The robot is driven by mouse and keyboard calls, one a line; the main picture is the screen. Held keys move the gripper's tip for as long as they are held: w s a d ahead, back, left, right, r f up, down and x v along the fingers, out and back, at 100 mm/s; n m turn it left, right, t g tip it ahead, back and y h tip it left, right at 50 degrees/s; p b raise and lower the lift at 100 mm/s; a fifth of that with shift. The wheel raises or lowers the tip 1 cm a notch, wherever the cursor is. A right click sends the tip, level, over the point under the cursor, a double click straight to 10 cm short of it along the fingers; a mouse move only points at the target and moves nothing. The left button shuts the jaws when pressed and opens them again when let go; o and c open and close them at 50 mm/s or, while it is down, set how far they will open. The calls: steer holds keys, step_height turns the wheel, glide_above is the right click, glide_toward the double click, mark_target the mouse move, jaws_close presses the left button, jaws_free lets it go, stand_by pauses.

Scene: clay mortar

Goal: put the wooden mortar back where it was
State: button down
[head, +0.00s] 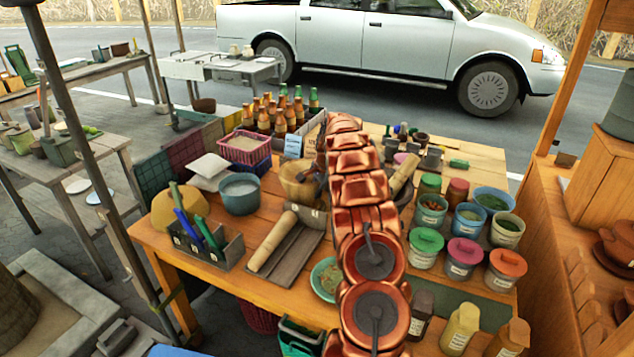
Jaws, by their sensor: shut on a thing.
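The wooden mortar (298,181) is a light tan bowl just left of my copper-coloured arm, above the middle of the wooden table (165,238). My gripper (321,187) shows only as dark parts at the mortar's right side; my arm hides most of it. It is shut on the mortar at that side. The mortar looks roughly upright. I cannot tell whether its base touches anything below.
A dark tray with a wooden roller (273,241) lies in front of the mortar. A blue-grey pot (240,196) stands to its left, bottles (280,117) behind. Several lidded tubs (464,252) crowd the right. My arm hides a central strip; little tabletop is free.

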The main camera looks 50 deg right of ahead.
steer(key=shift+f, duration=0.15)
steer(key=shift+f, duration=0.1)
steer(key=c, duration=1.3)
jaws_free()
steer(key=shift+f, duration=0.1)
